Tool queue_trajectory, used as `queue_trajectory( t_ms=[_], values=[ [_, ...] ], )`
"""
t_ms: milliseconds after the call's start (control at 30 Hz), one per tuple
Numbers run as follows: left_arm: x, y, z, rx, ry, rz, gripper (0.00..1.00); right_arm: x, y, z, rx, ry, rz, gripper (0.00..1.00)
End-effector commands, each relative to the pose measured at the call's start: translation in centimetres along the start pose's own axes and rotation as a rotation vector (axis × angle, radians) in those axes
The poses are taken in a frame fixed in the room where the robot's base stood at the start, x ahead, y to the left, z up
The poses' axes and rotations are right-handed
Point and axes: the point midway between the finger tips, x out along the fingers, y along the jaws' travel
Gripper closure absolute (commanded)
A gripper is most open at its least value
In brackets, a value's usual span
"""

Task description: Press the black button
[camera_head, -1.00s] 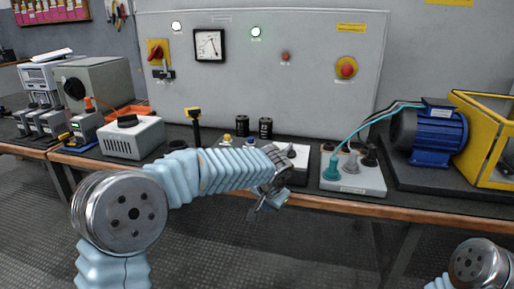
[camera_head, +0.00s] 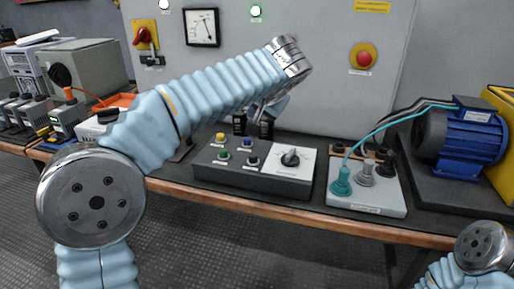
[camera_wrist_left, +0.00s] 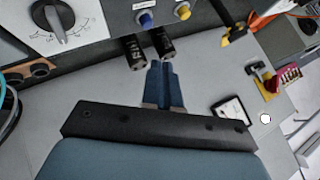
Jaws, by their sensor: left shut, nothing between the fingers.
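The black button (camera_head: 253,161) is on the front right of the button group on a dark grey control box (camera_head: 255,178). A green button (camera_head: 223,155) is to its left, a blue button (camera_head: 249,141) behind it and a yellow button (camera_head: 220,137) behind left. My left gripper (camera_head: 268,108) is raised above and behind the box, partly hidden by my wrist. In the left wrist view its fingers (camera_wrist_left: 163,66) are shut and empty, pointing towards two dark cylinders (camera_wrist_left: 133,50). That view shows the blue (camera_wrist_left: 145,18) and yellow buttons; the black one is outside it.
A rotary knob (camera_head: 290,158) sits on the box's white right part. A grey socket box (camera_head: 372,196) with a teal plug stands right of it, then a blue motor (camera_head: 458,137). The panel (camera_head: 320,80) with a red button (camera_head: 363,57) rises behind.

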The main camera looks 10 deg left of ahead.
Motion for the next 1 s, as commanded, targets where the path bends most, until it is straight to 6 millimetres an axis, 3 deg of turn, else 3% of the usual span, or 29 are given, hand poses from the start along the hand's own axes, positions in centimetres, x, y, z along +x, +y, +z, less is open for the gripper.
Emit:
queue_trajectory(
  t_ms=[367,700,800,1000],
  values=[
    [0.2,0.2,0.1,0.001,0.000,0.001,1.00,0.0,0.0,0.0,0.000,-0.001,0.000,1.00],
    [3.0,2.2,2.2,0.003,-0.003,0.001,1.00,0.2,0.1,0.0,0.000,0.000,0.000,1.00],
    [4.4,3.3,3.2,0.001,-0.001,0.001,1.00,1.9,0.8,0.0,0.002,0.001,0.001,1.00],
    [5.8,4.2,4.2,0.001,0.000,0.001,1.00,3.5,1.5,0.0,0.005,0.003,0.003,1.00]
  ],
)
